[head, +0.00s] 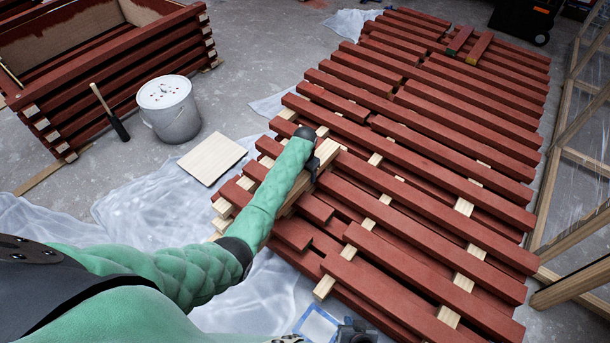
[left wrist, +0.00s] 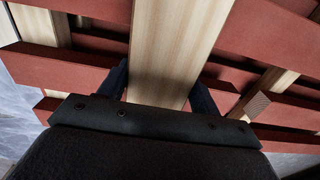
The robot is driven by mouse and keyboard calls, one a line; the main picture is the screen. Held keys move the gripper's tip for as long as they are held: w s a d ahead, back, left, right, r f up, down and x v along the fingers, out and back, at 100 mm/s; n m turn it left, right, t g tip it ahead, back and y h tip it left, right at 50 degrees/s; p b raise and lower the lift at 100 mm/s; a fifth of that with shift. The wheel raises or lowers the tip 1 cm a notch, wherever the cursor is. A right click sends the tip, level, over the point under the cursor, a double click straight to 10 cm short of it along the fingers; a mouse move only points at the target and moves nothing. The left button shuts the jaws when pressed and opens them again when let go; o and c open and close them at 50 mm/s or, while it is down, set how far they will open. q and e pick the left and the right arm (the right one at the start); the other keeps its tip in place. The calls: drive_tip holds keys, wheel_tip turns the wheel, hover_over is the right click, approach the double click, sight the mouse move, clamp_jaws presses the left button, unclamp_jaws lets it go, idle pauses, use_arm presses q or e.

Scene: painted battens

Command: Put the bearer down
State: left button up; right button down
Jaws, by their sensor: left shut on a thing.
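My left gripper (head: 316,166) is over the left part of the red batten stack, mostly hidden behind my green sleeved arm. It is shut on the bearer (head: 325,152), a pale bare-wood length, which shows on both sides of the arm. In the left wrist view the bearer (left wrist: 176,50) runs away from me between two dark fingers (left wrist: 160,90). Red battens lie beyond and beside it. I cannot tell whether it touches them.
Red battens (head: 430,205) lie in layers with pale bearers between them. A red-walled crate (head: 100,75) stands behind. A timber frame (head: 575,150) stands right.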

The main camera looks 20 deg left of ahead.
use_arm(q)
drive_tip(key=shift+f, duration=0.4)
drive_tip(key=shift+f, duration=0.55)
drive_tip(key=o, duration=1.4)
drive_tip(key=shift+o, duration=0.2)
